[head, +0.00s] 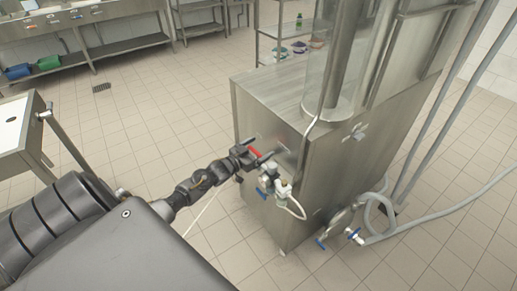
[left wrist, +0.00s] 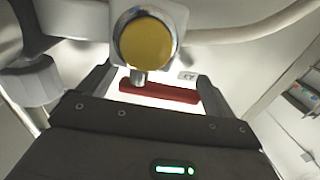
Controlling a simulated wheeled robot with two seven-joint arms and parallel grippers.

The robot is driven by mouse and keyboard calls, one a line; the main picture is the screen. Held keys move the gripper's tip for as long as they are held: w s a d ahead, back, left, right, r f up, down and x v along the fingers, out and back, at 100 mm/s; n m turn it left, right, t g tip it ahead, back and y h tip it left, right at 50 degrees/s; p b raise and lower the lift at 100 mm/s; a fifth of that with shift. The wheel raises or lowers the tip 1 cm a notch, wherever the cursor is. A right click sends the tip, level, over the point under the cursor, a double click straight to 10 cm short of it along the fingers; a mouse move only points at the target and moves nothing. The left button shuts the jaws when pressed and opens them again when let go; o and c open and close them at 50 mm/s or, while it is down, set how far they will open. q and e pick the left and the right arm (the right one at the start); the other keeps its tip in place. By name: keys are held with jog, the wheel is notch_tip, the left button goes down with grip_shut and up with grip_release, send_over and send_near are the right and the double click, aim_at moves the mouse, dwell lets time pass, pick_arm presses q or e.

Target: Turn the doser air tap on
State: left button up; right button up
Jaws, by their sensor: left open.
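A red tap lever (head: 254,151) shows at the side of the steel filler machine (head: 268,104), right at my left gripper (head: 264,158). In the left wrist view the red lever (left wrist: 160,92) lies crosswise between the two open fingers of my left gripper (left wrist: 155,85). I cannot tell whether the fingers touch it. A round yellow cap (left wrist: 147,42) on a grey fitting is close in front of the lever and hides a little of it. My right gripper is out of view.
Lower on the machine are more blue-handled valves (head: 320,243) and a thick grey hose (head: 430,222). A steel table (head: 22,150) stands at the left. The tiled floor (head: 145,130) between is clear.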

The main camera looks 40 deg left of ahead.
pick_arm(q)
jog(key=c, duration=1)
jog(key=shift+w+f+m+h+b, duration=0.15)
jog(key=shift+m+h+b, duration=0.35)
jog(key=shift+h+b, duration=0.25)
jog(key=shift+d+g+h, duration=0.1)
jog(key=shift+g+h, duration=0.15)
jog(key=shift+g, duration=0.05)
jog(key=shift+d+m, duration=0.1)
jog(key=shift+m, duration=0.2)
jog(key=o, duration=0.9)
jog(key=shift+o, duration=0.5)
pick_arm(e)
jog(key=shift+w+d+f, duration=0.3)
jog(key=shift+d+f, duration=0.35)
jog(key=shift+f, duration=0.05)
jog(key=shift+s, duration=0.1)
